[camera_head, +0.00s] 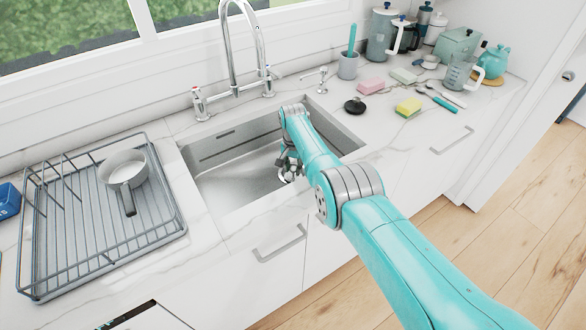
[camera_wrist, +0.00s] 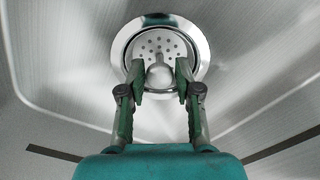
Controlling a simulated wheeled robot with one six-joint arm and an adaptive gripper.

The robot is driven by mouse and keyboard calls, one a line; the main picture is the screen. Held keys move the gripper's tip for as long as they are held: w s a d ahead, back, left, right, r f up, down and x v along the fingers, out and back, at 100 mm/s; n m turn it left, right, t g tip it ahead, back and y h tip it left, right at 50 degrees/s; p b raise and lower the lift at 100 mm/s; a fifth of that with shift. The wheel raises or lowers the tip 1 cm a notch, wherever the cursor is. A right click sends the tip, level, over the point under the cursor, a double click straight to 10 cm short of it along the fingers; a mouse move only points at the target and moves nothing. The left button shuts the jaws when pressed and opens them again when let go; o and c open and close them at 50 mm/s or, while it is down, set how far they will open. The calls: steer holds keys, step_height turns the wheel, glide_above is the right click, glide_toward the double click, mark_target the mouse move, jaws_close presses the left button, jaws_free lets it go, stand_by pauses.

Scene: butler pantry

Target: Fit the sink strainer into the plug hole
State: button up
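The sink strainer (camera_wrist: 158,45) is a round metal disc with several small holes and a rounded knob (camera_wrist: 160,76). In the wrist view it lies within the bright metal ring of the plug hole (camera_wrist: 118,48); whether it is fully seated I cannot tell. In the head view my gripper (camera_head: 288,168) is low inside the sink (camera_head: 232,180), and the arm hides part of the basin.
The tap (camera_head: 233,50) stands behind the sink. A drying rack (camera_head: 90,230) with a saucepan (camera_head: 124,170) is at left. A black plug (camera_head: 355,105), sponges (camera_head: 408,107) and jugs (camera_head: 382,35) are on the right counter. The sink walls surround my gripper.

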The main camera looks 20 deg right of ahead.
steer(key=shift+r, duration=0.4)
steer(key=shift+r, duration=1.85)
steer(key=o, duration=0.6)
steer(key=shift+c, duration=0.2)
steer(key=shift+r, duration=0.15)
